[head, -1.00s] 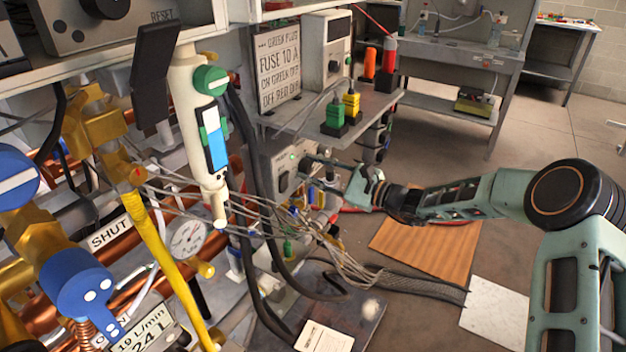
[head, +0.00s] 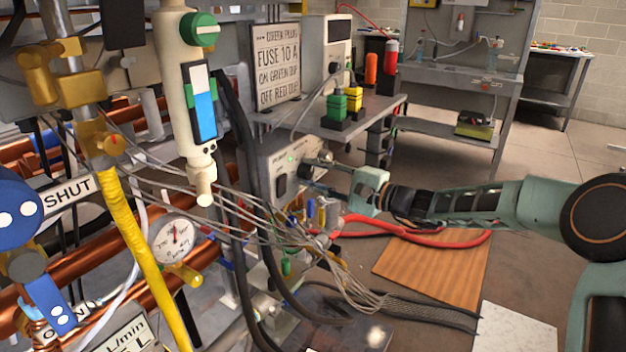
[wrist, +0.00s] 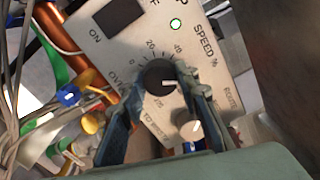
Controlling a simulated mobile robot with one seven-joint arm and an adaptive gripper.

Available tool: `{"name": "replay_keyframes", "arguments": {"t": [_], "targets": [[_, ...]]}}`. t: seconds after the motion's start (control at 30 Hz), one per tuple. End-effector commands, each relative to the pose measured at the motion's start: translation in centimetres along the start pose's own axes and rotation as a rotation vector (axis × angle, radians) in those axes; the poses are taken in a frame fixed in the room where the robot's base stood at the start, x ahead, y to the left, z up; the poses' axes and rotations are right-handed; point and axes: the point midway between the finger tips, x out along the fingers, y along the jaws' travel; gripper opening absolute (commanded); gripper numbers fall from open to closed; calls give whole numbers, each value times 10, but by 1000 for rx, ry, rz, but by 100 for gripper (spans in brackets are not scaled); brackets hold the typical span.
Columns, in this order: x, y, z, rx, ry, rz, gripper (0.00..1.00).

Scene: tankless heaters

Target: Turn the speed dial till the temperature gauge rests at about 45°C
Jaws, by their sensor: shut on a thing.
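The speed dial (wrist: 158,76) is a black round knob with a white mark, on a grey panel lettered "SPEED %". Its mark points right in the wrist view, clockwise past the printed 40. My gripper (wrist: 160,88) is shut on the dial, one finger on each side. In the head view my gripper (head: 308,171) reaches the grey control box (head: 289,162) from the right and hides the dial. A round white gauge (head: 175,241) hangs by the copper pipes at left. Its needle points roughly up; its figures are too small to read.
A green light (wrist: 176,24) glows on the panel, beside a dark switch (wrist: 120,14). A white-marked knob (wrist: 190,130) is close by the right finger. Grey cables (head: 270,215) hang left of my gripper. A red hose (head: 420,238) lies below my arm.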

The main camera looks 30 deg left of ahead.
Motion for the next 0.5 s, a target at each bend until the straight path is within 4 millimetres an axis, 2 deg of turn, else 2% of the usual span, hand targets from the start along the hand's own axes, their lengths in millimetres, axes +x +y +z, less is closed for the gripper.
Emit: {"name": "replay_keyframes", "arguments": {"t": [0.4, 0.43, 0.5], "targets": [[0, 0, 0, -6, 0, 1, 5], [0, 0, 0, -6, 0, 1, 32], [0, 0, 0, -6, 0, 1, 39]]}}
